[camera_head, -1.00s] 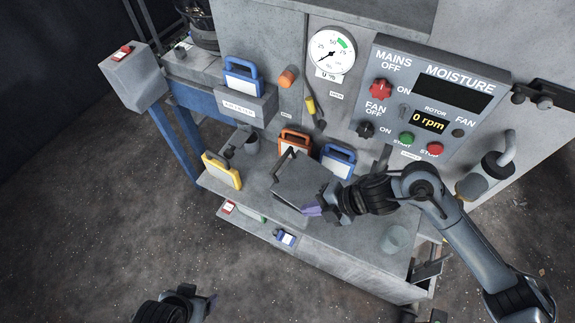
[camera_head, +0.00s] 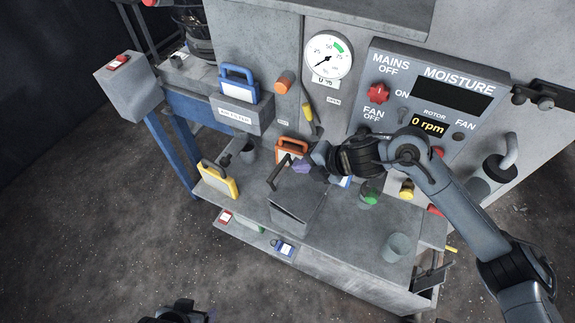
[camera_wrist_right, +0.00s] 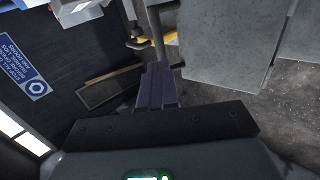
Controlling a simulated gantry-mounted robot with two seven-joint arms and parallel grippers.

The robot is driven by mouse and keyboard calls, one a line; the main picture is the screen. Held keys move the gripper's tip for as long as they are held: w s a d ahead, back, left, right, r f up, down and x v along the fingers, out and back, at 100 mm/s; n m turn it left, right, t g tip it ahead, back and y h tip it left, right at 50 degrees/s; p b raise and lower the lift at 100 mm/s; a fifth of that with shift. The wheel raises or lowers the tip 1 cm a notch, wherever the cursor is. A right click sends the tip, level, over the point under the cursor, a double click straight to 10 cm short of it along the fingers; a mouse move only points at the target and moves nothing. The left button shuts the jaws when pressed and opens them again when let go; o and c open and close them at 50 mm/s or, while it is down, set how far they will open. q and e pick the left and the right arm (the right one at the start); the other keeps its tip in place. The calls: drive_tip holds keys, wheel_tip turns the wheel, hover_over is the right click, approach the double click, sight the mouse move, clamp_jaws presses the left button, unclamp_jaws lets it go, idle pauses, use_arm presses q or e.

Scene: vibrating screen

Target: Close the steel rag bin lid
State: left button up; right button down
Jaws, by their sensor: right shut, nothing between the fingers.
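The steel rag bin (camera_head: 289,223) is a grey box on the machine's lower shelf, near the middle of the head view. Its lid (camera_head: 297,192) shows as a flat grey plate over the top; I cannot tell whether it lies fully down. A dark bar (camera_head: 279,172) stands at its back left. My right gripper (camera_head: 302,167) is shut and empty, just behind and above the bin's back edge. Its purple fingers (camera_wrist_right: 155,86) show in the right wrist view, apart from a grey panel. My left gripper (camera_head: 190,311) is mostly cut off at the bottom edge, its jaws unclear.
A yellow-framed card (camera_head: 218,181) and an orange-framed card (camera_head: 291,150) stand left of and behind the bin. A grey cup (camera_head: 396,247) stands to its right. The control panel (camera_head: 433,95) rises behind my right arm. The floor at lower left is clear.

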sight(280, 169)
drive_tip(key=x, duration=0.5)
drive_tip(key=shift+r+p, duration=0.1)
drive_tip(key=shift+p, duration=0.25)
use_arm(q)
drive_tip(key=shift+a+r, duration=0.15)
drive_tip(key=shift+r, duration=0.35)
use_arm(e)
drive_tip(key=shift+w+a+f, duration=0.25)
drive_tip(key=shift+a+f, duration=0.15)
drive_tip(key=shift+f, duration=0.1)
